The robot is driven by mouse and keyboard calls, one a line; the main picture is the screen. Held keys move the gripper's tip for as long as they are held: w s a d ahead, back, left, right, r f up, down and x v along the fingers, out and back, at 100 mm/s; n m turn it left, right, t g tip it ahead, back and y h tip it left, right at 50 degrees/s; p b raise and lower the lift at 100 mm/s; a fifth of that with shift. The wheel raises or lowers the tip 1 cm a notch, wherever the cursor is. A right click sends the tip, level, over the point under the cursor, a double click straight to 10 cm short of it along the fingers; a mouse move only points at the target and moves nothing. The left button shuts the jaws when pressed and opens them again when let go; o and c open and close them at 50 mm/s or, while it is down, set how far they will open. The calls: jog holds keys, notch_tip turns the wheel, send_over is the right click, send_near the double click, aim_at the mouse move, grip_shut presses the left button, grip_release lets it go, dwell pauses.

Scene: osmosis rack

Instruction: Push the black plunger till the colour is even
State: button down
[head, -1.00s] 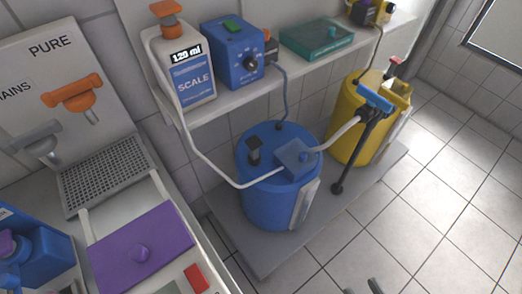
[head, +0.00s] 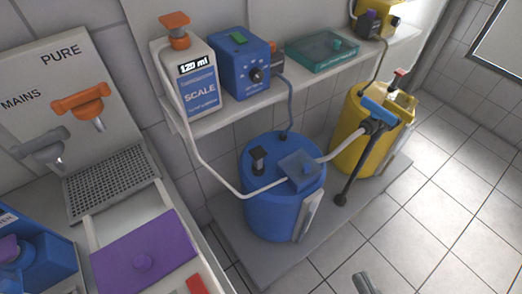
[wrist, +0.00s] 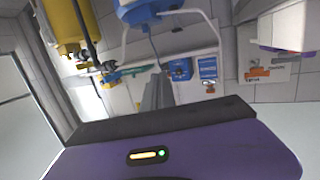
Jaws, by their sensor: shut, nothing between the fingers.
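The black plunger (head: 257,158) stands upright on top of the blue barrel (head: 270,215), left of a blue box-shaped fitting (head: 299,168) on the lid. My gripper (head: 363,284) shows only as a grey tip at the bottom edge of the head view, well to the right of and nearer than the barrel. In the wrist view the grey fingers (wrist: 157,94) are together and empty, touching nothing. That view looks upside down, with the blue barrel (wrist: 150,10) cut off at the top. I cannot tell any liquid's colour.
A yellow barrel (head: 352,140) stands behind right, with a blue-handled black lance (head: 358,165) beside it. A white hose (head: 215,180) runs over the blue barrel. A shelf holds the scale (head: 192,80) reading 120 ml and a blue pump (head: 238,70). Tiled floor (head: 440,200) is free at right.

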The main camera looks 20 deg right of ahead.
jog(key=w+d+r+t+p, duration=0.1)
jog(key=w+d+r, duration=0.1)
jog(key=w, duration=2.3)
jog(key=w+a+f+n+g+y, duration=0.3)
jog(key=w+a+n+y, duration=0.1)
jog(key=a+y, duration=0.1)
jog(key=shift+w+a+f, duration=0.25)
jog(key=shift+w+a, duration=0.05)
jog(key=shift+a, duration=0.15)
jog(key=p, duration=0.2)
send_over(258, 153)
jog(key=s+d, duration=0.1)
jog(key=s, duration=0.1)
notch_tip(258, 153, down, 2)
jog(key=shift+w+a+f, duration=0.1)
jog(key=shift+w+f, duration=0.05)
jog(key=shift+f, duration=1)
jog(key=shift+w+f, duration=0.1)
jog(key=shift+f, duration=1)
